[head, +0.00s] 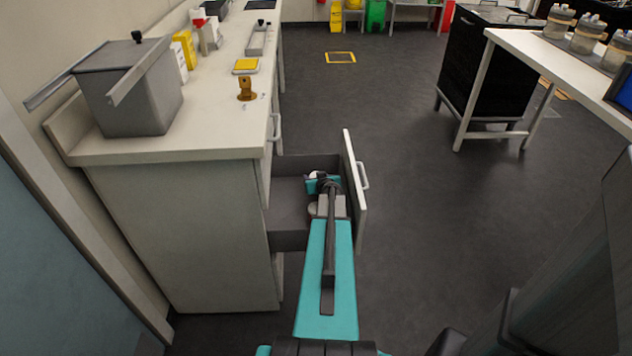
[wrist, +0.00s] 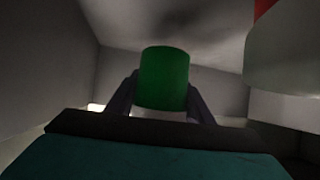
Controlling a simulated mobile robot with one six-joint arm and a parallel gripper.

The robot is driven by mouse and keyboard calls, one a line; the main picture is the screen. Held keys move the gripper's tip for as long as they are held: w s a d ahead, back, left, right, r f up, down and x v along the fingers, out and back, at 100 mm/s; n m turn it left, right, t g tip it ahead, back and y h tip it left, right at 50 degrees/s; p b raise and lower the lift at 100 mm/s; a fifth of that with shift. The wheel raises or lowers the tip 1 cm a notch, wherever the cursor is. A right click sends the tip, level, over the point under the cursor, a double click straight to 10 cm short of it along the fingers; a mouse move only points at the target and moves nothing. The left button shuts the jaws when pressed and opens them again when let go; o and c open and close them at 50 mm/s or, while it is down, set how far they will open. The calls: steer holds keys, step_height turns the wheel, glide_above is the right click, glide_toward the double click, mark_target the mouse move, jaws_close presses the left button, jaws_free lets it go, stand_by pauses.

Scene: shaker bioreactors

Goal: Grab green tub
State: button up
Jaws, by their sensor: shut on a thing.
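The green tub (wrist: 164,78) is a small green cylinder in the middle of the wrist view. My gripper (wrist: 163,100) has one dark finger on each side of it and is shut on it. The grey walls of the open drawer surround them. In the head view my teal arm reaches down into the open drawer (head: 290,205). There the arm hides the tub and the fingers. I cannot tell whether the tub touches the drawer floor.
A white object with a red part (wrist: 290,45) is close on the right in the wrist view. The drawer front (head: 353,185) stands out from the bench (head: 215,130). A grey box (head: 135,90) sits on the bench. Open floor lies to the right.

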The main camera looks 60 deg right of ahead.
step_height(320, 180, up, 7)
steer(key=shift+p, duration=0.45)
steer(key=shift+f, duration=0.1)
